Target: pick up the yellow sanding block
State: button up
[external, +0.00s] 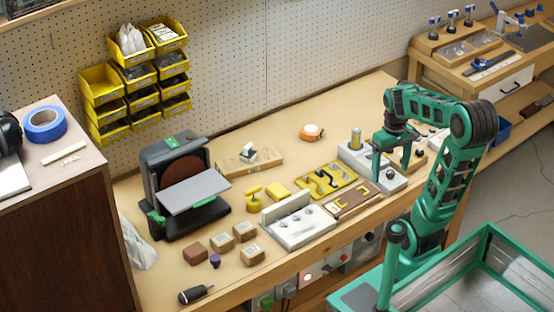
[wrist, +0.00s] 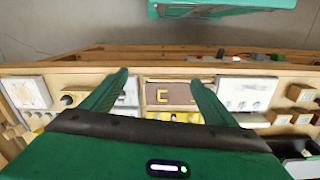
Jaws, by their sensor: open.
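A small yellow block (external: 278,189), which looks like the sanding block, lies on the workbench between a yellow clamp-like item (external: 254,197) and a yellow tray (external: 330,180). My gripper (external: 391,168) is at the right part of the bench, well to the right of the block, pointing down with its fingers apart and nothing between them. In the wrist view my gripper (wrist: 160,79) is also open. I cannot make out the yellow block in the wrist view; the gripper body covers much of the lower part.
A grey fixture with a yellow cylinder (external: 355,139) stands beside my gripper. A brown tray (external: 351,201) and a white tray (external: 299,228) line the front edge. A disc sander (external: 180,190) stands left, with several brown blocks (external: 220,243) before it. A tape measure (external: 312,132) lies behind.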

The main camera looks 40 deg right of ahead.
jog(key=w+a+n, duration=0.3)
jog(key=w+n, duration=0.2)
jog(key=w, duration=0.3)
jog(key=n, duration=1.5)
send_near(278, 189)
notch_tip(278, 189, down, 9)
jog(key=shift+d+f, duration=0.1)
jog(key=shift+f, duration=0.1)
jog(key=c, duration=1.1)
